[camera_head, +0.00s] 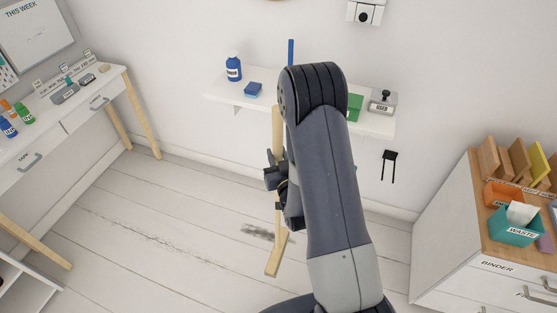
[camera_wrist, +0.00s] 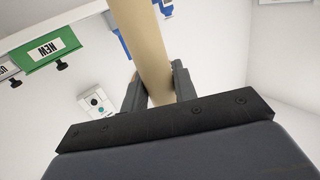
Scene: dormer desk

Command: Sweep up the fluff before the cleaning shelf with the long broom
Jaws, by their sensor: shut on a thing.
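My gripper (camera_head: 276,182), partly hidden by my arm, is shut on a long pale wooden shaft, which I take for the long broom (camera_head: 277,130). The shaft runs upright past the shelf's front edge and ends in an angled wooden piece (camera_head: 277,256) low down; I see no bristles. In the wrist view the shaft (camera_wrist: 142,45) stands between my two fingers (camera_wrist: 156,92). A dark grey patch, probably the fluff (camera_head: 256,231), lies on the floorboards below the shelf, just left of the shaft's lower end. The cleaning shelf (camera_head: 222,97) is on the back wall, partly hidden by my arm.
The shelf holds a blue bottle (camera_head: 233,67), a blue block (camera_head: 253,89) and a green thing (camera_head: 355,106). Open floor (camera_head: 160,215) lies left of my arm.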

